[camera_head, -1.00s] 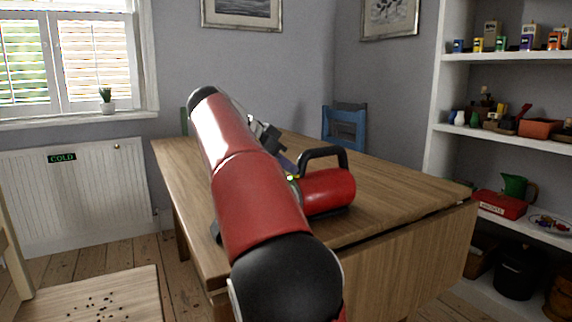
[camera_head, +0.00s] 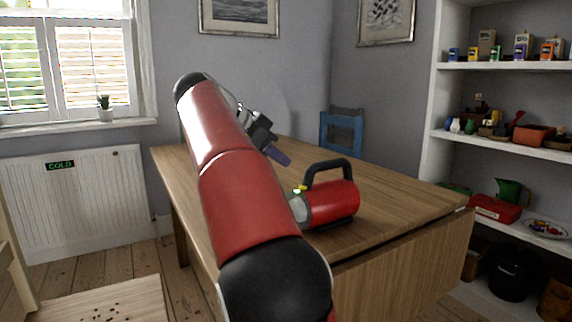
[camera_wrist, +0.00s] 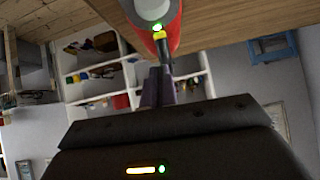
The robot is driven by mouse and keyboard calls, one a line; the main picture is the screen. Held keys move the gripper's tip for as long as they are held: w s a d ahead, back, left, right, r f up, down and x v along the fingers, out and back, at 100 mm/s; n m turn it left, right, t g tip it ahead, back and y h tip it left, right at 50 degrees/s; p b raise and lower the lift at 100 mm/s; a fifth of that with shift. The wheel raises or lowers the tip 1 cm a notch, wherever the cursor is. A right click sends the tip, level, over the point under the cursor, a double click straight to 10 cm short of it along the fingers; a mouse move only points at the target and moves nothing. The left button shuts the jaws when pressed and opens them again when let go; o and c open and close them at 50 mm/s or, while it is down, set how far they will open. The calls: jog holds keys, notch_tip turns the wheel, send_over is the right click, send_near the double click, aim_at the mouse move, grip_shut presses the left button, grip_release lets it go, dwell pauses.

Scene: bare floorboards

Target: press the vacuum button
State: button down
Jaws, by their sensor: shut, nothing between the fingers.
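The vacuum (camera_head: 335,205) is a red handheld one with a black loop handle, lying on the wooden table (camera_head: 400,200). A yellow button (camera_head: 301,187) shows at its left end, by the front of the handle. In the wrist view the vacuum (camera_wrist: 172,22) is at the top centre, with the yellow button (camera_wrist: 160,36) beside a lit green light (camera_wrist: 158,27). My gripper (camera_head: 284,158) is shut and empty, up and left of the button in the head view. In the wrist view its dark purple fingers (camera_wrist: 158,78) appear below the button, apart from it.
A light wooden surface (camera_head: 105,302) with dark crumbs is at the lower left. A blue chair (camera_head: 341,132) stands behind the table. Shelves (camera_head: 500,65) with small goods are at the right. The table's right part is clear.

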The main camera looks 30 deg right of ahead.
jog(key=p+v, duration=0.1)
jog(key=v, duration=0.4)
jog(key=shift+a+r, duration=0.25)
jog(key=s+a+f+n+t+y, duration=0.1)
jog(key=s+a+f+n+y, duration=0.2)
jog(key=s+f+n, duration=0.3)
jog(key=s+a+f+n+t+y, duration=0.2)
jog(key=s+f+n, duration=0.4)
jog(key=s+f, duration=0.4)
jog(key=s+a+f+n+t+y, duration=0.1)
jog(key=s+a+f+n+y, duration=0.4)
jog(key=s+f, duration=0.4)
notch_tip(320, 180, down, 5)
jog(key=shift+r+n+t, duration=0.2)
jog(key=shift+n+t, duration=0.2)
